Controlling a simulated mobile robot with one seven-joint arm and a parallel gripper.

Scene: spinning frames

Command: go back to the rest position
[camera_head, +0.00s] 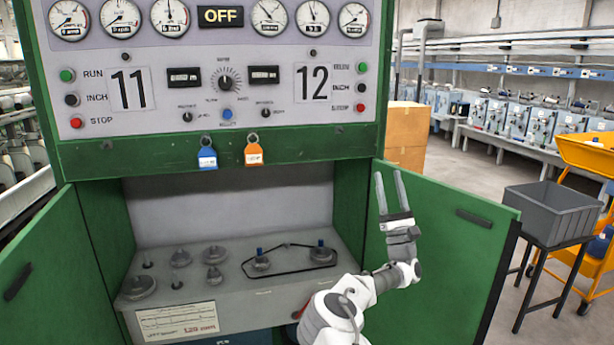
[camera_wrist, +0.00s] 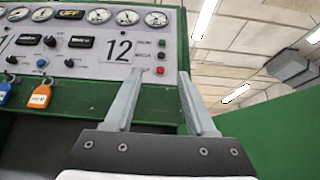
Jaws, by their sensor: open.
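My gripper (camera_head: 392,192) is raised in front of the right side of the green cabinet (camera_head: 210,152), with its fingers pointing up. Its two fingers stand apart with nothing between them. In the wrist view my gripper (camera_wrist: 160,85) shows both fingers open below the panel marked 12 (camera_wrist: 105,45). In the head view the gripper is in front of the open right door (camera_head: 450,235) and appears apart from it.
The left door (camera_head: 50,270) is also open. Inside the cabinet, a grey deck (camera_head: 225,300) carries several pulleys and a dark belt (camera_head: 290,270). Blue (camera_head: 207,157) and orange (camera_head: 253,154) tags hang above. A grey bin (camera_head: 552,210) stands on a stand at right.

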